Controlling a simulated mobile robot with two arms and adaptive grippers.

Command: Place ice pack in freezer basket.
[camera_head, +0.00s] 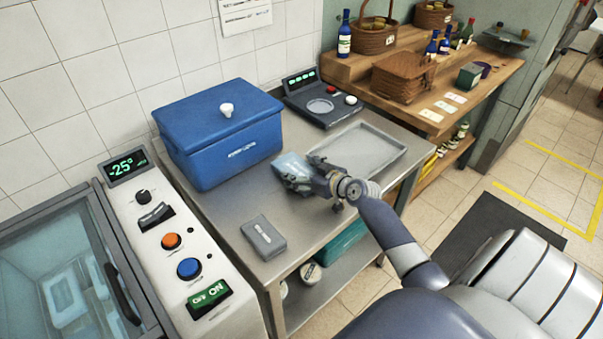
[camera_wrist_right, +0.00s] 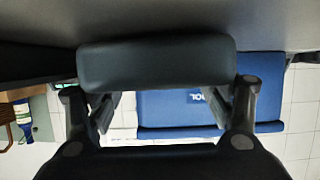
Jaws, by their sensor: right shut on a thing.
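The ice pack (camera_head: 291,167) is a pale blue, slightly see-through block above the steel table, in front of the blue cooler. My right gripper (camera_head: 308,178) is shut on it. In the right wrist view the ice pack (camera_wrist_right: 155,62) looks dark and lies across between the two fingers. The freezer (camera_head: 85,235) is at the left, with a glass lid that looks closed and a dark handle (camera_head: 122,292). Pale basket shapes (camera_head: 68,302) show inside through the glass; their details are unclear. My left gripper is not in view.
The blue cooler (camera_head: 215,145) with a white knob stands at the table's back. A grey tray (camera_head: 395,158), a scale (camera_head: 320,106) and a flat grey case (camera_head: 263,238) are also on the table. The control panel (camera_head: 185,240) lies between freezer and table.

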